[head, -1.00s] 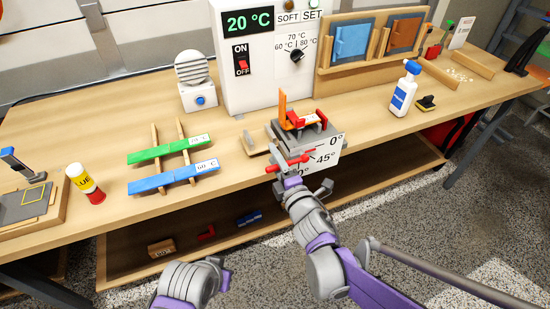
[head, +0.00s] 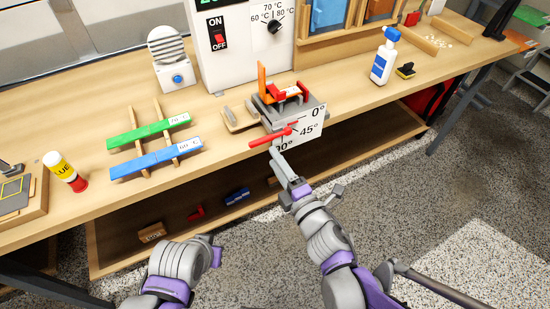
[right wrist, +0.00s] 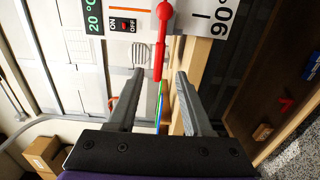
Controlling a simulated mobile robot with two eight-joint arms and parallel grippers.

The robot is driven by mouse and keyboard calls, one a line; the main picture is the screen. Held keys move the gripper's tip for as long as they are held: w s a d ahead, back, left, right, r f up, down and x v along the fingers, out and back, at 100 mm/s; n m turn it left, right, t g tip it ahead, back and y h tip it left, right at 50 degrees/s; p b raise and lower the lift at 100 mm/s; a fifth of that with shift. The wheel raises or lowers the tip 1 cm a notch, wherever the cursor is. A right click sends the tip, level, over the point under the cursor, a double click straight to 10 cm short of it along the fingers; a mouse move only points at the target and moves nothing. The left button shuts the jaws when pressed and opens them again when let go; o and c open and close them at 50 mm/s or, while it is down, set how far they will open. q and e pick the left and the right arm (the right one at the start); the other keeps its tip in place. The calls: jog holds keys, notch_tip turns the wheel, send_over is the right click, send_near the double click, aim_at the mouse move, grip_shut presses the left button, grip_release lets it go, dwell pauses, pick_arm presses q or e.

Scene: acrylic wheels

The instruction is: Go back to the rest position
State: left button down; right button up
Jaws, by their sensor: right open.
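My right gripper (head: 310,178) is open and empty, in front of the bench edge and below the bending jig (head: 290,112). In the right wrist view its two fingers (right wrist: 162,65) stand apart. The jig's red lever (head: 270,137) lies nearly level across its white angle plate (head: 298,127), which reads 0°, 45° and 90°. The lever also shows in the right wrist view (right wrist: 161,40), just beyond the fingertips; no grip on it shows.
The wooden bench (head: 110,95) carries a green bar (head: 149,132) and blue bar (head: 157,158) on wooden supports, a glue bottle (head: 65,171), a white heater box (head: 240,65) and a spray bottle (head: 385,57). A lower shelf (head: 120,235) holds small blocks. Open floor lies at right.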

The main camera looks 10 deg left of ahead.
jog(key=d+m+g+h+p, duration=0.1)
jog(key=d+m+h+p, duration=0.3)
jog(key=d+m+h, duration=0.8)
jog(key=s+d+f+m+g+y+p, duration=0.1)
jog(key=s+d+m+g, duration=0.3)
jog(key=s, duration=0.4)
jog(key=s+d+f+m+g+y+p, duration=0.1)
jog(key=s+d+f+m+g+p, duration=0.1)
jog(key=s+d+m, duration=0.4)
jog(key=shift+s+d+m+g+p, duration=0.25)
jog(key=shift+s+m+g+p, duration=0.55)
jog(key=shift+s+m+g, duration=0.45)
jog(key=shift+w+f+m, duration=0.1)
jog(key=shift+w+m, duration=0.05)
jog(key=shift+m, duration=0.1)
